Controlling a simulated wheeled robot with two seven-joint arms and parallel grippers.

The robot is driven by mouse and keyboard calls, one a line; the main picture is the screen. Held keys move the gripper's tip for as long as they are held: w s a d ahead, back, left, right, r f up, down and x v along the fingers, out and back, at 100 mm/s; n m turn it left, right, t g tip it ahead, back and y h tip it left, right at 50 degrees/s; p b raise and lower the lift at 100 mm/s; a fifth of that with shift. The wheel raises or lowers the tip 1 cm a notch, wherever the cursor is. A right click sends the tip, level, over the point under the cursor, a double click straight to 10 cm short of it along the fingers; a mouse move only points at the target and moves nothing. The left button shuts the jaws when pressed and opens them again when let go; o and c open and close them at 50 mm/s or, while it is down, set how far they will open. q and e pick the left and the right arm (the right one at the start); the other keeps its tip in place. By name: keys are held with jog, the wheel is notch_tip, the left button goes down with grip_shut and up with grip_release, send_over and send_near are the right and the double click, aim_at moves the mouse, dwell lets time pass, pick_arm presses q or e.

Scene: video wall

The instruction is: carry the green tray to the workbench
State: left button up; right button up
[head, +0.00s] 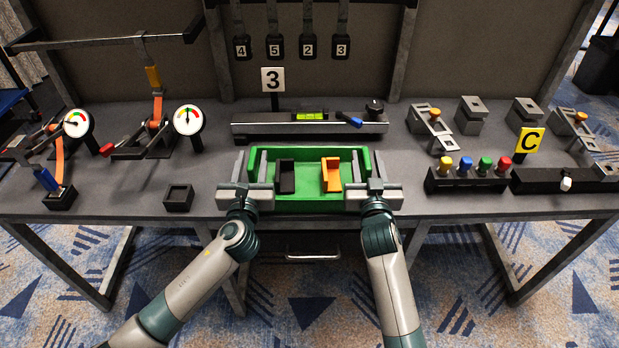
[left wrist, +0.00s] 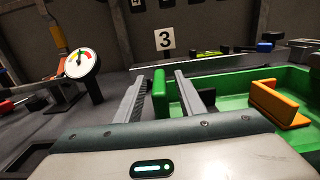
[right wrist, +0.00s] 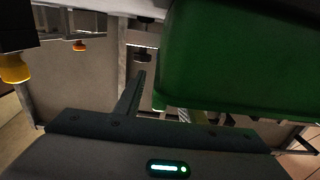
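The green tray (head: 310,206) is at the front edge of the workbench (head: 130,205). It holds a black bracket (head: 287,176) on its left and an orange bracket (head: 331,174) on its right. My left gripper (head: 251,172) is at the tray's left end. In the left wrist view, its two fingers (left wrist: 160,95) stand apart on either side of the tray's end wall, with gaps showing. My right gripper (head: 366,172) straddles the right end. In the right wrist view, one finger stands clear of the tray (right wrist: 230,65), which hides the other.
Behind the tray is a grey rail with a green level (head: 310,116) and a number 3 sign (head: 272,79). Gauges (head: 188,119) and clamps stand left. A block of coloured pegs (head: 466,180) is close on the right. Bare bench lies left of the tray, around a small black holder (head: 178,197).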

pick_arm(q)
grip_shut()
pick_arm(e)
grip_shut()
pick_arm(q)
jog(key=shift+w+r, duration=0.1)
jog(key=shift+r, duration=0.05)
pick_arm(e)
jog(key=shift+r, duration=0.2)
